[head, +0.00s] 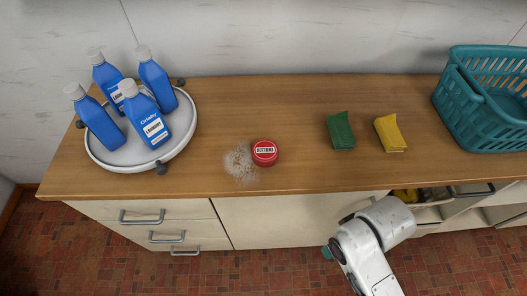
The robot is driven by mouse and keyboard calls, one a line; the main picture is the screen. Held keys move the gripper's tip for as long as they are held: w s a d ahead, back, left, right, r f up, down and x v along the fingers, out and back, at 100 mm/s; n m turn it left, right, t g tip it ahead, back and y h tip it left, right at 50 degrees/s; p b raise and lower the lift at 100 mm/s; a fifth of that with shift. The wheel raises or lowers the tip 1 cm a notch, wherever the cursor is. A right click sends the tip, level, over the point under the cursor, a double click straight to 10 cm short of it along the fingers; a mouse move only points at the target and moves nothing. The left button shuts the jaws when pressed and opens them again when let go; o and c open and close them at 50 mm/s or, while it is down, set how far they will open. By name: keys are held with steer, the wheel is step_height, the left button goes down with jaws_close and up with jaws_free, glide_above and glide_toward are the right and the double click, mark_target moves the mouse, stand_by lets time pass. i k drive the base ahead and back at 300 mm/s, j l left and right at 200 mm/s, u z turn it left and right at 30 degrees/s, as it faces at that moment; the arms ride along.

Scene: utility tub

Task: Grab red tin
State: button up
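The red tin (265,152) is a small round tin with a white label reading "BUTTONS". It sits on the wooden counter, near the middle of the head view and towards the front edge. A patch of pale powder or crumbs (240,162) lies just to its left, reaching close to its side. My white arm shows at the lower right, in front of the counter and well apart from the tin. My gripper itself cannot be made out.
A round white tray (104,157) with several blue bottles (148,122) stands at the left. Right of the tin are a green cloth (341,131), a yellow cloth (390,134) and a teal basket (464,112). The wooden counter (270,97) is clear behind the tin.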

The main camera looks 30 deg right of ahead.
mark_target(265, 153)
steer(key=i+j+z, duration=0.1)
steer(key=j+z, duration=0.35)
steer(key=j, duration=0.4)
steer(key=j+z, duration=0.4)
steer(key=j, duration=0.45)
steer(key=k, duration=0.05)
